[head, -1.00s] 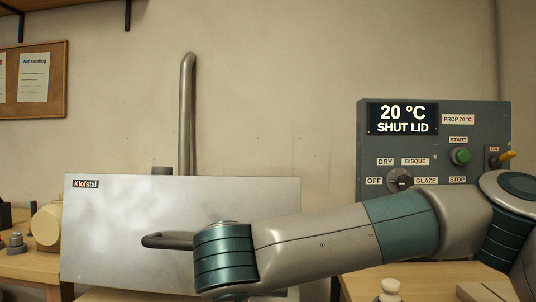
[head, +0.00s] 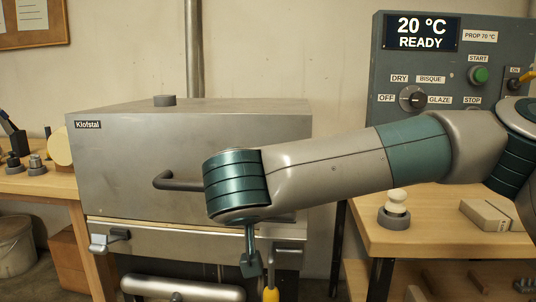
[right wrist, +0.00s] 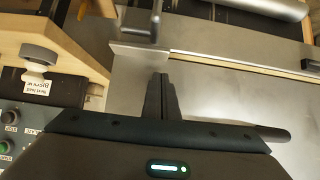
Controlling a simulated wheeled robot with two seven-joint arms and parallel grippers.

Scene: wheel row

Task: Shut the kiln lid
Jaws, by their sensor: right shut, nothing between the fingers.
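The kiln lid (head: 140,160) is a grey metal box marked Klofstal. In the head view it lies down level on the kiln body (head: 190,250), with a thin seam between them. Its dark handle (head: 175,181) sticks out in front. My right arm crosses before the lid's right side, its wrist beside the handle. My right gripper (right wrist: 162,98) is shut and empty in the right wrist view, in front of the lid near a latch (right wrist: 140,25). In the head view the wrist mostly hides it. The control display (head: 421,32) reads 20 °C READY. My left gripper is out of view.
The control panel (head: 375,95) stands at the right, behind a wooden table (head: 430,240) carrying a pale cone-like piece (head: 397,201) and blocks (head: 490,215). Another wooden table (head: 40,185) is at the left. A second latch (head: 105,241) is at the kiln's left front.

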